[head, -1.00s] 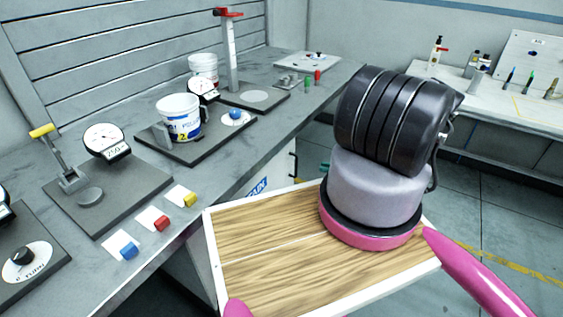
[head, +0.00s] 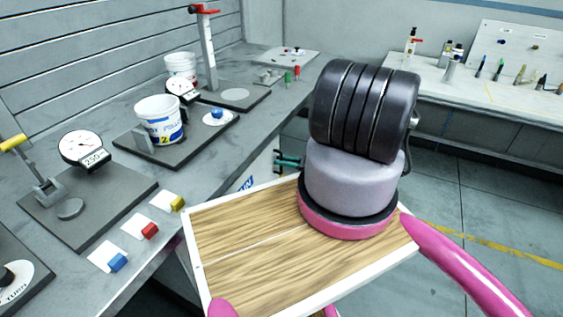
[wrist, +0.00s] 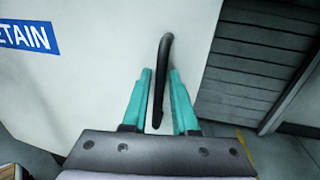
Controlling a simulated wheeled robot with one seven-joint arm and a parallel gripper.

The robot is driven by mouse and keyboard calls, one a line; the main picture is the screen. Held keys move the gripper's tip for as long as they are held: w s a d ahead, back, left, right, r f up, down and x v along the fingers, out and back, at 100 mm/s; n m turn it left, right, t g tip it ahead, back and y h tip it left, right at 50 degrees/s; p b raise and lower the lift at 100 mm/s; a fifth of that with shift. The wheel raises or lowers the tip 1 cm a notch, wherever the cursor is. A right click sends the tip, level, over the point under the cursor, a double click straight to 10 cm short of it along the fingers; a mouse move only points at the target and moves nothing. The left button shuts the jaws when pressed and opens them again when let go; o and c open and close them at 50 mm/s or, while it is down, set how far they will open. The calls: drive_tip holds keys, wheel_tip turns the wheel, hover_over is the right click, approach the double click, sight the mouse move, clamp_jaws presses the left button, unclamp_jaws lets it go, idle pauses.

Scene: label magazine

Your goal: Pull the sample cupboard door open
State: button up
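The sample cupboard door is a white panel below the bench, with a blue label ending in "ETAIN" in the wrist view (wrist: 100,70). In the head view only a strip of the door (head: 264,166) shows past the bench edge. A dark upright bar handle (wrist: 164,62) stands on the door. My gripper (wrist: 161,75) has teal fingers, one on each side of the handle, with visible gaps to it. In the head view my gripper (head: 282,160) is at the door, partly hidden by my arm. I cannot tell how far ajar the door is.
The grey bench (head: 205,165) above carries dial gauges, a white tub (head: 160,120) and coloured blocks. My wooden tray top hides much of the floor between. Open floor (head: 460,200) lies to the right, before a second bench (head: 470,95).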

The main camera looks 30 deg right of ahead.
clamp_jaws()
idle(1.5)
